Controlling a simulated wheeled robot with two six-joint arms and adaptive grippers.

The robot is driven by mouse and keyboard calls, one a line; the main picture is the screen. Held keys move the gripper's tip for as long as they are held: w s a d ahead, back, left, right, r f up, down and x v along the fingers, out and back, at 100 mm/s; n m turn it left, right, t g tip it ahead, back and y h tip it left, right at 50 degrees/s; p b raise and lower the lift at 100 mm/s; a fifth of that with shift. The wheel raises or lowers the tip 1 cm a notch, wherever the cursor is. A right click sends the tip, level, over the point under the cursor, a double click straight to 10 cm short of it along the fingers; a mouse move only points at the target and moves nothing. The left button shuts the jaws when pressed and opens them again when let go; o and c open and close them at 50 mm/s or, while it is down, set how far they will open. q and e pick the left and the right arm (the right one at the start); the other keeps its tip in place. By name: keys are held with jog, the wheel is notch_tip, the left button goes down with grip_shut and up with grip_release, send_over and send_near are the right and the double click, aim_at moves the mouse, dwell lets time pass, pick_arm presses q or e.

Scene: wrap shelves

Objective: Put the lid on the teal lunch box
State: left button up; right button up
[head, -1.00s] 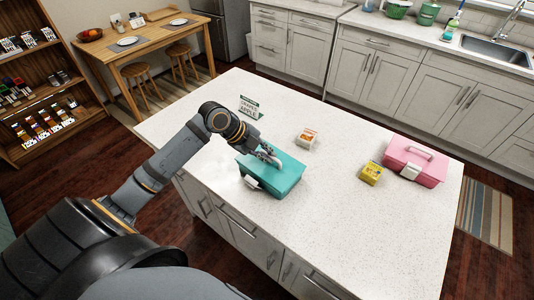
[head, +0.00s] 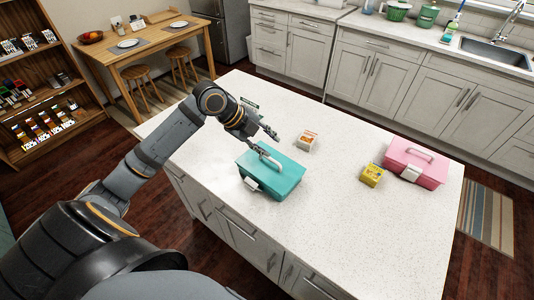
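The teal lunch box (head: 280,181) stands on the near side of the white island. Its teal lid lies over the top, with a pale handle (head: 270,161) on it and a white latch (head: 251,184) at the front left. From this view the lid looks seated on the box; I cannot make out a gap. My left gripper (head: 267,141) is just behind and above the lid, with its fingers apart and nothing between them. My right gripper is not in view.
A small white box with orange contents (head: 306,141) stands behind the lunch box. A yellow box (head: 371,175) and a pink lunch box (head: 417,164) stand to the right. A small sign (head: 249,104) is partly hidden behind my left arm. The island's front right is clear.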

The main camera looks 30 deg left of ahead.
pick_arm(q)
jog(key=shift+r, duration=1.95)
